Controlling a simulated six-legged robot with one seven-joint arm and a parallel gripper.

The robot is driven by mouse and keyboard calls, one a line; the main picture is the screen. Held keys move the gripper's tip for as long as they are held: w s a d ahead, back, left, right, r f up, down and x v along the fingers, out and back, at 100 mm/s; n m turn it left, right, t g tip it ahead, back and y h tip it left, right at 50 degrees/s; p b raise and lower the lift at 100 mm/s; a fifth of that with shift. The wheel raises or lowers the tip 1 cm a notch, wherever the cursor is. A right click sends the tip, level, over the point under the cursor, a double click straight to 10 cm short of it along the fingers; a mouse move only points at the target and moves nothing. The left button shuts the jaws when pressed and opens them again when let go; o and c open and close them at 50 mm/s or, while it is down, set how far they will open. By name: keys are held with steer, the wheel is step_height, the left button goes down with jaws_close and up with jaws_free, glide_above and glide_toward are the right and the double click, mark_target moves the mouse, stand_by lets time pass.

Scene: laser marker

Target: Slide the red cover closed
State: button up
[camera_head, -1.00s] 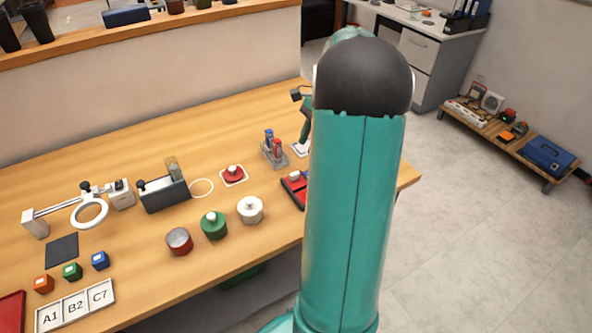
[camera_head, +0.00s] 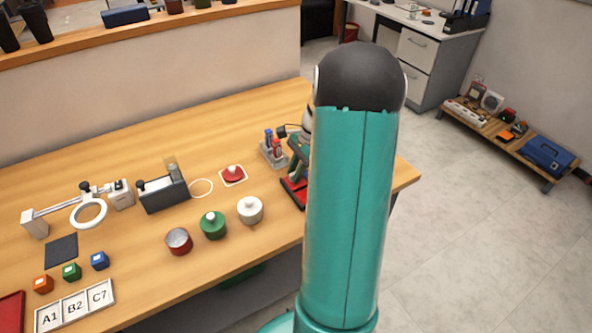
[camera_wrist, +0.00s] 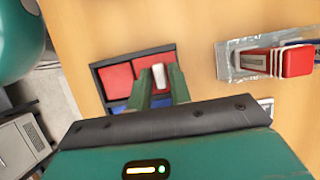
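The red cover (camera_wrist: 118,77) shows as red panels in a dark-framed tray (camera_wrist: 97,76) in the wrist view, with blue parts at the near side. A pale upright handle (camera_wrist: 159,76) stands on the right red panel. My gripper (camera_wrist: 161,73) is over the tray, its two green fingers apart on either side of the handle. I cannot tell whether they touch it. In the head view the red cover (camera_head: 290,190) is partly hidden behind my gripper and arm.
A clear holder with red and blue pieces (camera_head: 272,152) stands just behind the tray. White (camera_head: 250,210), green (camera_head: 213,225) and red-grey (camera_head: 179,241) round containers stand to the left. The table's right edge is close.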

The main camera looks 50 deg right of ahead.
jaws_close()
steer(key=s, duration=0.2)
steer(key=s+a, duration=0.1)
steer(key=s, duration=0.3)
steer(key=shift+a, duration=0.4)
steer(key=shift+o, duration=1.9)
jaws_free()
steer(key=shift+s, duration=0.1)
